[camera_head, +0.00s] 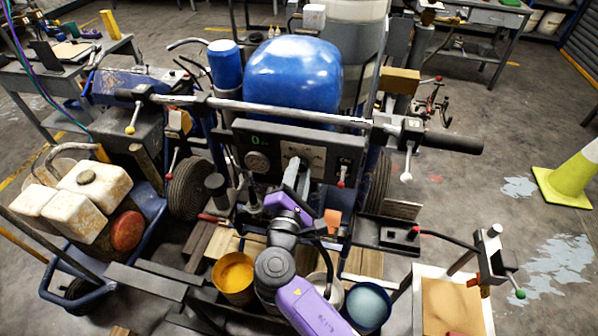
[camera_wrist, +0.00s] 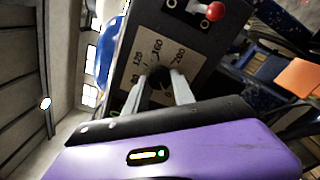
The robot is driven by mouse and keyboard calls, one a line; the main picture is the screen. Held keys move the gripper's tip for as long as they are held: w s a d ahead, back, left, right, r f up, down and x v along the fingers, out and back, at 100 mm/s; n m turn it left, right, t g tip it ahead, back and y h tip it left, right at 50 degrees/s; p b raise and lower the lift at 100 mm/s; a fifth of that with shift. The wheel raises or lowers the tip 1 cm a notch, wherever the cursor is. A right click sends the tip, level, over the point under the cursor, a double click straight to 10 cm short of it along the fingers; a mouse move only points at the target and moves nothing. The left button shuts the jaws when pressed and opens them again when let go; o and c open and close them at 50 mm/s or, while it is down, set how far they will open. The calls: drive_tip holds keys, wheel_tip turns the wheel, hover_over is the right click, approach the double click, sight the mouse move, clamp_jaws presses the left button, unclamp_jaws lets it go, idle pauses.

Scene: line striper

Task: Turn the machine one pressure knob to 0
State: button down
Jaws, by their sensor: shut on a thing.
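The pressure knob (camera_wrist: 158,74) is a small dark knob on a pale dial plate (camera_wrist: 152,46) of the machine's dark control panel (camera_wrist: 192,38). Printed marks including 80, 120, 160 and 200 ring it in the wrist view. My gripper (camera_wrist: 163,83) has one grey finger on each side of the knob and is shut on it. In the head view my gripper (camera_head: 293,172) reaches the dial plate (camera_head: 306,156) from the front and hides the knob. I cannot tell which mark the knob points to.
A round gauge (camera_head: 257,162) and a green display (camera_head: 257,141) are left of the plate. A red-tipped lever (camera_head: 342,172) is right of it. The handlebar (camera_head: 270,110) crosses above. Yellow (camera_head: 233,277) and blue-rimmed (camera_head: 367,305) buckets stand below, close to my arm.

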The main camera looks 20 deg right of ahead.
drive_tip(key=c, duration=1.1)
unclamp_jaws()
drive_tip(key=shift+o, duration=0.2)
drive_tip(key=b+v, duration=0.2)
drive_tip(key=v, duration=0.6)
drive_tip(key=shift+w+f, duration=0.1)
drive_tip(key=shift+f, duration=0.05)
